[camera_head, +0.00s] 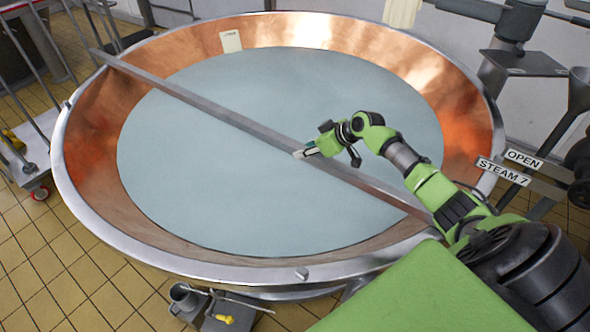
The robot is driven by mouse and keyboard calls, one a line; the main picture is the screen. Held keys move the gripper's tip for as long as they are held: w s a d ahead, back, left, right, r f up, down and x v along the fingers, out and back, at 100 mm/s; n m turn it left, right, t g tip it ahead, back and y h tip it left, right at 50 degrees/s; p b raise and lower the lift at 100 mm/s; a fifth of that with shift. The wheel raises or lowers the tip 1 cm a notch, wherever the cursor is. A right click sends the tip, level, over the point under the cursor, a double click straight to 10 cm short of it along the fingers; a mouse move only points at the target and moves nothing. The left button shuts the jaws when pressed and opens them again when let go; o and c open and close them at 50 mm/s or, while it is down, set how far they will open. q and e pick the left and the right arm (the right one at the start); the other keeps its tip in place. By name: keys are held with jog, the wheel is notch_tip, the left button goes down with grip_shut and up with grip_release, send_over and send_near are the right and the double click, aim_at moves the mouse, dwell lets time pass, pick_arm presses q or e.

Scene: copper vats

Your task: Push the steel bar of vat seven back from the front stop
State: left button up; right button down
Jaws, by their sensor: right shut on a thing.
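The steel bar (215,115) lies across the wide copper vat (95,150). It runs from beyond the far left rim down to the right rim, where my right arm covers its near end. My right gripper (305,152) is shut on the bar near the middle of the vat, above the pale liquid (240,190). A small metal stub (302,273) sits on the near rim, well apart from the bar; I cannot tell if it is the front stop. My left gripper is out of view.
Signs reading OPEN (524,158) and STEAM 7 (503,172) stand right of the vat. A wheeled metal cart (30,150) is at the left. A pale card (231,41) is on the far copper wall. A pipe fitting (188,297) lies below the near rim. Tiled floor is clear at lower left.

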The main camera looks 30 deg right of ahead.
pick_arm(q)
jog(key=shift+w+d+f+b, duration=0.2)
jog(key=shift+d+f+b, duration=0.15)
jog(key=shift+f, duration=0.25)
pick_arm(e)
jog(key=shift+w+d+r, duration=0.1)
jog(key=shift+w+d, duration=0.15)
jog(key=shift+d, duration=0.25)
jog(key=shift+w+d+r, duration=0.1)
jog(key=shift+w+d, duration=0.1)
jog(key=shift+d, duration=0.3)
jog(key=shift+f, duration=0.1)
jog(key=c, duration=1.7)
grip_release()
jog(key=shift+f, duration=0.1)
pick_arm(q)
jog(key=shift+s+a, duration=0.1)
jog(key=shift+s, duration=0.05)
pick_arm(e)
jog(key=shift+s, duration=0.15)
jog(key=v, duration=1.2)
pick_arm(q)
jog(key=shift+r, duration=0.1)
